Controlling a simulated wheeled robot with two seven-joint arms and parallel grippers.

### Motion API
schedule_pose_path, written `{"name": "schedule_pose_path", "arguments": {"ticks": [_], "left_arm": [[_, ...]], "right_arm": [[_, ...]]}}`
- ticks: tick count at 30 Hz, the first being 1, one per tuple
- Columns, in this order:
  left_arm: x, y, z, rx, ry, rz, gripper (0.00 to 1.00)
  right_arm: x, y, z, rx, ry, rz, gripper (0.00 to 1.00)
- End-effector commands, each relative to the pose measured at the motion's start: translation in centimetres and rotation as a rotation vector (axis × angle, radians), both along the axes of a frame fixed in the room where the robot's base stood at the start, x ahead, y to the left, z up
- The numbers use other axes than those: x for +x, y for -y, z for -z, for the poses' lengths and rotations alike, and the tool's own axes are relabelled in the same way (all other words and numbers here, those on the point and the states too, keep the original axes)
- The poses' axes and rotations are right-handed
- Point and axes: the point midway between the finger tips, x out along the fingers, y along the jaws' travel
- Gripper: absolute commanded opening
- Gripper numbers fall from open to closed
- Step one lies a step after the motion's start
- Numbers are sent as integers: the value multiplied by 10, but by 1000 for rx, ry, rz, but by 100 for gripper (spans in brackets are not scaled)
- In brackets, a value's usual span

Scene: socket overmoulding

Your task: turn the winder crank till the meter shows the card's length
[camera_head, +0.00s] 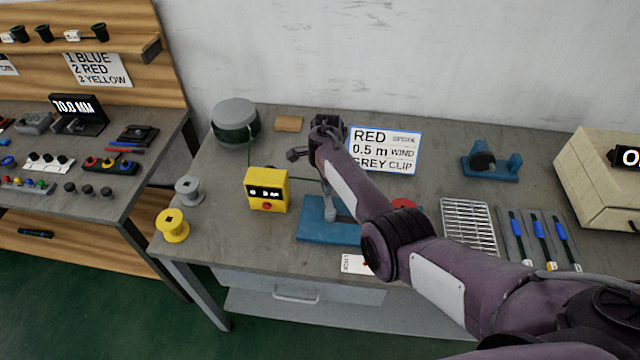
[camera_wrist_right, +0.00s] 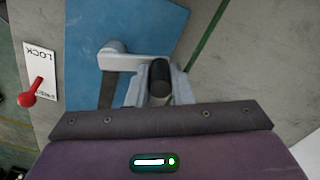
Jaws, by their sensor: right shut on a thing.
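The blue winder base (camera_head: 312,231) stands mid-bench, partly covered by my right arm. It also shows in the right wrist view (camera_wrist_right: 165,25), with the grey crank arm (camera_wrist_right: 130,62) above it. My right gripper (camera_wrist_right: 160,88) is shut on the dark crank handle (camera_wrist_right: 159,76), one finger on each side. In the head view my arm hides much of the winder. The yellow meter (camera_head: 267,190) stands left of the winder; its small display is too blurred to read surely. The card (camera_head: 385,150) behind reads RED, 0.5 m, WIND, GREY CLIP. My left gripper is not in view.
A dark green cable drum (camera_head: 235,122) stands behind the meter; a thin green line runs from it. Yellow (camera_head: 173,226) and grey (camera_head: 188,189) spools stand at left. A LOCK label (camera_head: 354,265) lies in front. A wire rack (camera_head: 469,227) and blue-handled tools (camera_head: 540,236) lie right.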

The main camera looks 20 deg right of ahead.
Motion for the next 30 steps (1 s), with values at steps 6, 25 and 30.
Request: {"name": "schedule_pose_path", "arguments": {"ticks": [6,25,30], "left_arm": [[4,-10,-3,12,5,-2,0],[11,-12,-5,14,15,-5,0],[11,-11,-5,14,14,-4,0]], "right_arm": [[-2,9,-1,-1,0,140,0],[-4,16,0,-2,1,255,0],[-4,16,1,-2,1,254,0]]}}
